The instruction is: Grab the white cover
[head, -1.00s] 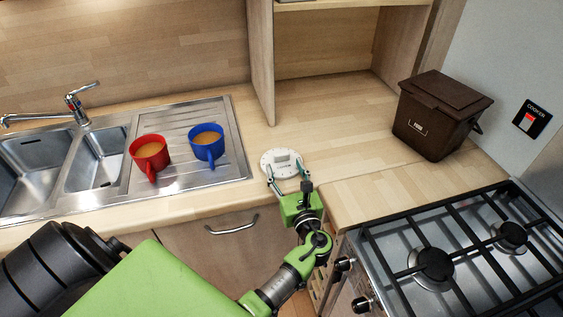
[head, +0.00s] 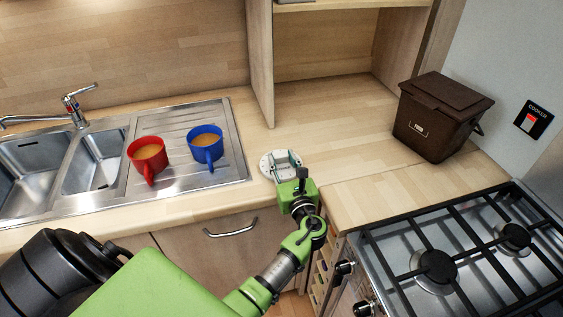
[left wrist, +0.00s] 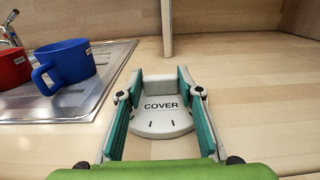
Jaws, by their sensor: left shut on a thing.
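The white cover (head: 269,168) is a round disc with a raised block, lying on the wooden counter beside the sink's drainer. In the left wrist view the cover (left wrist: 161,124) shows the word COVER and its raised block at the far side. My left gripper (head: 284,160) is over the cover. In the left wrist view my left gripper (left wrist: 160,88) has one teal-padded finger on each side of the cover's raised block, shut on it. The cover appears to rest on the counter. My right gripper is not in view.
A red mug (head: 147,156) and a blue mug (head: 205,146) with brown drink stand on the steel drainer (head: 228,165). A brown food bin (head: 437,115) stands at the back right. The gas hob (head: 470,262) is at the lower right. Counter behind the cover is clear.

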